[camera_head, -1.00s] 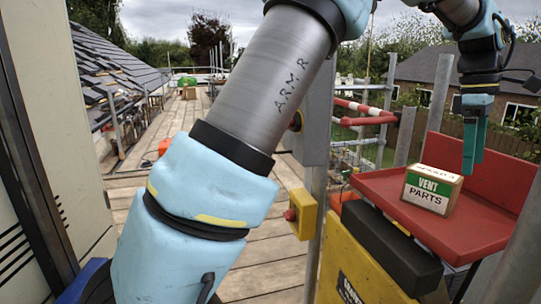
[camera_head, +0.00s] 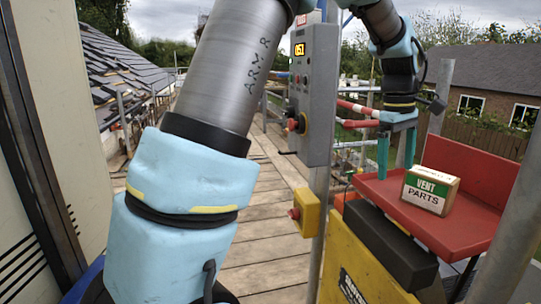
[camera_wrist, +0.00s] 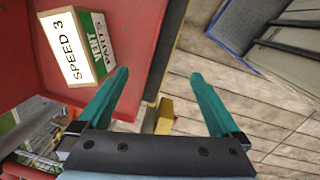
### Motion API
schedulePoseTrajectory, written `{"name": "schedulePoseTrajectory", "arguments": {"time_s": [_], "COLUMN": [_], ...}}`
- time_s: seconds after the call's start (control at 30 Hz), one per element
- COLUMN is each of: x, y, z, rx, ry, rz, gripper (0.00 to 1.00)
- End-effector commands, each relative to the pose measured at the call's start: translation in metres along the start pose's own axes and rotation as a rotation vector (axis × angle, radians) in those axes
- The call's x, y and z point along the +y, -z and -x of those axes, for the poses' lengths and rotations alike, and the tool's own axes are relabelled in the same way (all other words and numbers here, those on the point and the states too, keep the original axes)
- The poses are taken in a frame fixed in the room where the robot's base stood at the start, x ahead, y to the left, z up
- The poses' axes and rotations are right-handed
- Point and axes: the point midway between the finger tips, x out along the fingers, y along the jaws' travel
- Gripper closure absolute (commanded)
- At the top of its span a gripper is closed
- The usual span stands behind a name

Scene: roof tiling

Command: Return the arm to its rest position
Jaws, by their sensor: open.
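My gripper (camera_head: 397,158) hangs from my arm at the upper right of the head view, its two teal fingers pointing down. The fingers are apart with nothing between them. It is above the far left edge of the red tray (camera_head: 470,232), to the left of the vent parts box. In the wrist view, both teal fingers (camera_wrist: 160,95) are spread, with wooden decking beyond them. The vent parts box (camera_head: 430,190), cardboard with a green and white label, sits on the red tray. In the wrist view the box (camera_wrist: 75,45) shows "SPEED 3" on one face.
A grey control box (camera_head: 314,95) with a lit display is on the post left of my gripper. A yellow box with a red button (camera_head: 305,212) sits lower on the post. A black block (camera_head: 390,245) is at the tray's front. Wooden decking (camera_head: 265,235) lies open below.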

Motion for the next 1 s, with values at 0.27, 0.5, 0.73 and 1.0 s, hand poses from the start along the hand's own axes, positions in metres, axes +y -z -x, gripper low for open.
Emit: {"name": "schedulePoseTrajectory", "arguments": {"time_s": [0.27,0.5,0.73,1.0], "x": [-0.149,-0.293,-0.347,-0.348], "y": [0.100,0.117,0.105,0.104], "z": [-0.011,-0.028,-0.037,-0.039], "rx": [0.090,0.159,0.182,0.182], "ry": [-0.004,0.031,0.053,0.055], "rz": [-0.213,-0.441,-0.547,-0.557], "gripper": [0.00,0.00,0.00,0.00]}}
